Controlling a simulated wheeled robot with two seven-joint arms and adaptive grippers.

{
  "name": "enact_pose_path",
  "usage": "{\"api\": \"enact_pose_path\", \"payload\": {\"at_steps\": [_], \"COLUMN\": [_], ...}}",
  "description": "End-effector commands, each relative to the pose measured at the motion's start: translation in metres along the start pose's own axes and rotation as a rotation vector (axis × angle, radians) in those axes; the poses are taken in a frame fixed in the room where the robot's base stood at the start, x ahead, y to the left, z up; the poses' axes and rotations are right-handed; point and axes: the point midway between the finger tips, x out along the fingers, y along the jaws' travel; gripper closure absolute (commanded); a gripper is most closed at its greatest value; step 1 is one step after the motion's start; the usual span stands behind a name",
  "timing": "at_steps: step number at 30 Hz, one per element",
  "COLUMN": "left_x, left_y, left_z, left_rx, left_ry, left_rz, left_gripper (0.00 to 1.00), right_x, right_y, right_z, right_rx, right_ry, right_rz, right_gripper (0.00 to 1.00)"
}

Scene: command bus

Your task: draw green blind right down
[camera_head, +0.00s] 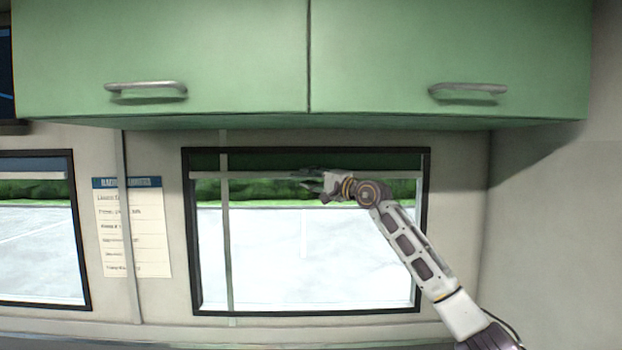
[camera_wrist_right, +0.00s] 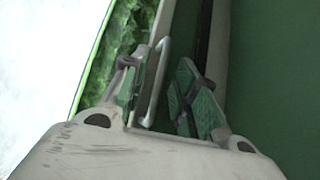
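The green blind (camera_head: 265,160) covers a narrow strip at the top of the right window, with a pale bottom bar (camera_head: 255,175). Most of the window below is bare. My right gripper (camera_head: 308,180) is at this bar, near the middle of the window. In the right wrist view, its two green-padded fingers (camera_wrist_right: 165,95) stand apart. A thin pale handle (camera_wrist_right: 156,82) on the bar shows between them, closer to the left finger; I cannot tell whether they touch. My left gripper is not in view.
Green overhead cabinets (camera_head: 220,60) with metal handles hang just above the window. A vertical pale strip (camera_head: 227,250) crosses the window's left part. Another window (camera_head: 38,240) with a blue blind (camera_head: 35,167) and a paper notice (camera_head: 132,228) are on the left.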

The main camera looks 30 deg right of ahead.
Motion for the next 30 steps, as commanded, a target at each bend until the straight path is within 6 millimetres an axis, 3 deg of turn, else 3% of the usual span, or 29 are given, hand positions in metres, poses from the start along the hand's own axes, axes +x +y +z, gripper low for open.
{"api": "enact_pose_path", "payload": {"at_steps": [1, 6, 20, 30], "left_x": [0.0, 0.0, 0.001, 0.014], "left_y": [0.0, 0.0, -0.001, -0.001], "left_z": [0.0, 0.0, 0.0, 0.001], "left_rx": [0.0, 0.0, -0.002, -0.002], "left_ry": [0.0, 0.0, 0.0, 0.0], "left_rz": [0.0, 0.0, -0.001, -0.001], "left_gripper": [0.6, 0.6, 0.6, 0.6], "right_x": [0.0, 0.0, 0.0, 0.007], "right_y": [0.0, 0.0, 0.002, 0.029], "right_z": [0.0, 0.0, 0.0, 0.0], "right_rx": [0.0, 0.0, 0.0, 0.001], "right_ry": [0.0, 0.0, 0.001, 0.001], "right_rz": [0.0, 0.0, 0.0, 0.003], "right_gripper": [0.79, 1.0, 1.0, 1.0]}}
